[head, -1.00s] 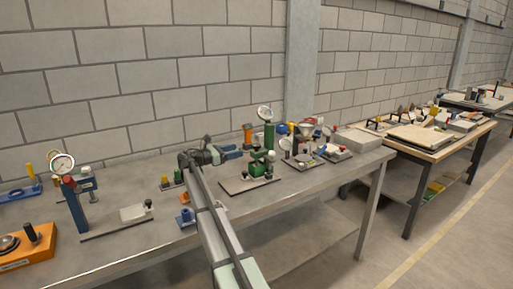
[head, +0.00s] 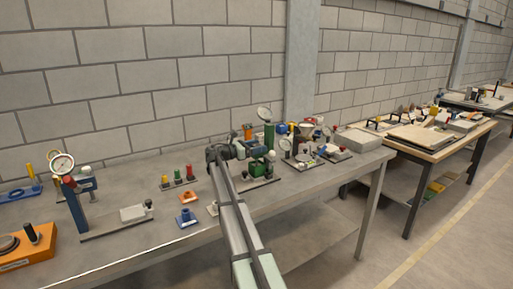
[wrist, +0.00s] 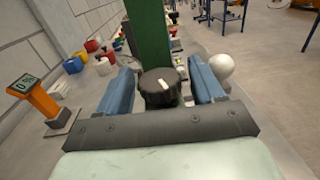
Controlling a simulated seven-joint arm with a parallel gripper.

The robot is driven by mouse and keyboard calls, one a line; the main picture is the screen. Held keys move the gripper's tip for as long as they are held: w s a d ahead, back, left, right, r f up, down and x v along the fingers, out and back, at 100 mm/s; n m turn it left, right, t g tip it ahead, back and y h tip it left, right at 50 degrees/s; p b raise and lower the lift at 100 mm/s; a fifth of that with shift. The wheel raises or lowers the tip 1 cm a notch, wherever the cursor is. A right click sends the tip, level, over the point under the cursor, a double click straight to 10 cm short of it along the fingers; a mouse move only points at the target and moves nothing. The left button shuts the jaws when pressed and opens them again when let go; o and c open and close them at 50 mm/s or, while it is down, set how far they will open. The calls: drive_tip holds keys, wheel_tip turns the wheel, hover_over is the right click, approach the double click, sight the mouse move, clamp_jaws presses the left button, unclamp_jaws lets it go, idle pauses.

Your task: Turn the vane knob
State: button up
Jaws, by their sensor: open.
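In the wrist view a round black knob (wrist: 159,88) with a white mark on its top sits at the foot of a green upright (wrist: 148,40); I take it for the vane knob. My gripper (wrist: 161,80) is open, with one blue finger on each side of the knob and a visible gap to it on both sides. In the head view my gripper (head: 225,153) is at the green device (head: 261,166), at its left side. My arm hides part of that device there, and the knob cannot be made out in that view.
A white ball (wrist: 221,66) stands close outside the right finger. An orange stand with a display (wrist: 40,100) is at the left. Colored containers (wrist: 74,64) lie beyond. In the head view, small colored posts (head: 178,175) and a blue block (head: 187,218) are left of my arm.

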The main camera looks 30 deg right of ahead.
drive_tip(key=shift+c, duration=0.3)
drive_tip(key=c, duration=0.9)
drive_tip(key=shift+c, duration=0.2)
drive_tip(key=shift+w+m+g, duration=0.1)
drive_tip(key=shift+m+g, duration=0.2)
drive_tip(key=shift+g, duration=0.2)
drive_tip(key=m+g+y, duration=0.1)
drive_tip(key=m+g, duration=0.1)
drive_tip(key=g, duration=0.1)
drive_tip(key=shift+w+g, duration=0.15)
drive_tip(key=shift+g, duration=0.15)
drive_tip(key=shift+s+m+g+y, duration=0.2)
drive_tip(key=shift+m+g+y, duration=1.3)
drive_tip(key=shift+m+g, duration=0.85)
drive_tip(key=shift+g, duration=0.45)
